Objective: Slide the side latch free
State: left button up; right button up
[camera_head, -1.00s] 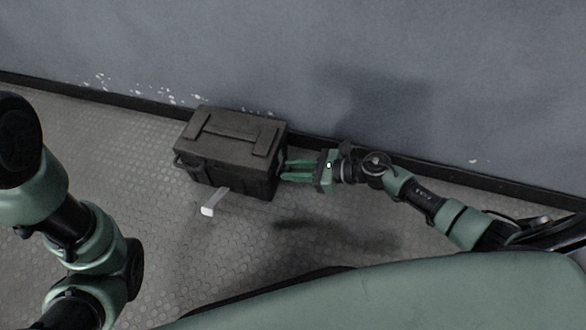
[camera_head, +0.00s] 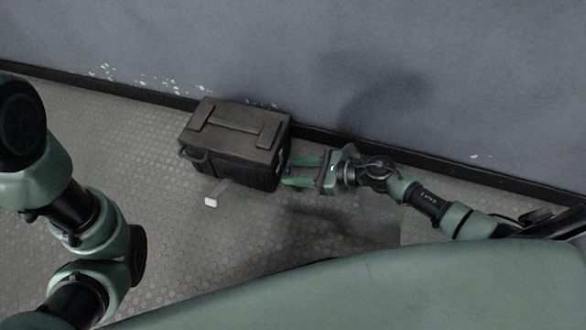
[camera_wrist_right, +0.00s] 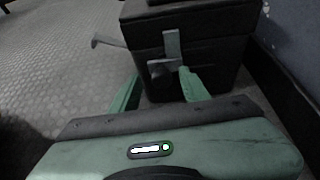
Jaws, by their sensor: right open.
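A dark box (camera_head: 240,122) with a lid stands on the floor against the wall. In the right wrist view the box (camera_wrist_right: 215,60) fills the upper part. On its near side is a grey upright strip, which looks like the side latch (camera_wrist_right: 172,46), with a dark knob (camera_wrist_right: 160,70) at its lower end. My right gripper (camera_head: 285,172) is open at the box's right side. In the wrist view its green fingers (camera_wrist_right: 160,75) lie either side of the knob; contact cannot be told. My left arm shows at the left, but its gripper does not.
The wall (camera_head: 450,80) rises close behind the box and my right arm.

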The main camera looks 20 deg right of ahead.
jog(key=p+v, duration=0.2)
jog(key=v, duration=0.5)
jog(key=shift+p, duration=0.3)
